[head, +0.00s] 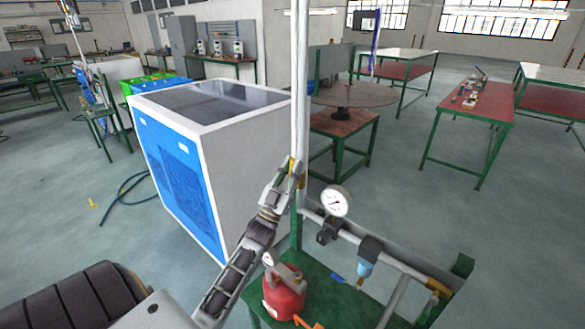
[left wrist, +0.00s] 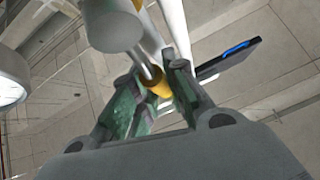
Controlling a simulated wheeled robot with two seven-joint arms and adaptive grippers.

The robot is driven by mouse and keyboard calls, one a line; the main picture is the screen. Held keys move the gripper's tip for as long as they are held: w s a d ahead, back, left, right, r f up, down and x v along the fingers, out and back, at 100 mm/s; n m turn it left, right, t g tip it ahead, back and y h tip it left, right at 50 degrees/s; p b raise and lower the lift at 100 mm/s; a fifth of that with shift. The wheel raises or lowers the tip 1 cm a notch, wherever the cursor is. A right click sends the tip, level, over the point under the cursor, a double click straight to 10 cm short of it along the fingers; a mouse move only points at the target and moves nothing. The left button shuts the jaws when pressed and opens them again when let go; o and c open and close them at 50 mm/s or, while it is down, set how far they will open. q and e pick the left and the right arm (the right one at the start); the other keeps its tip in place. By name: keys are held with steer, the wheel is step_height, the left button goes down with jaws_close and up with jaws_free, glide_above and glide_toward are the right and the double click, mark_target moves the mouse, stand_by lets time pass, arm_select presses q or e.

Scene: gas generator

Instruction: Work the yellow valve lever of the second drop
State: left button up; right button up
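A white vertical drop pipe (head: 301,85) stands at the green bench and carries a yellow valve lever (head: 299,172) low down. My left gripper (head: 291,177) is at this lever, against the pipe's left side. In the left wrist view, the two fingers of my left gripper (left wrist: 160,82) converge closely on either side of a yellow piece (left wrist: 160,88) and look shut on it. Contact on both sides is partly hidden by the fingers. A pale cylinder (left wrist: 112,28) is close beyond them. My right gripper is not in view.
A pressure gauge (head: 336,201) and a regulator with a blue bowl (head: 368,262) sit on the pipework right of the drop. A red tank (head: 284,291) stands below my left gripper. A large white and blue cabinet (head: 225,150) is close on the left.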

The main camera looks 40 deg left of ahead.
arm_select(q)
steer(key=o, duration=0.5)
steer(key=shift+c, duration=0.2)
steer(key=v, duration=1.2)
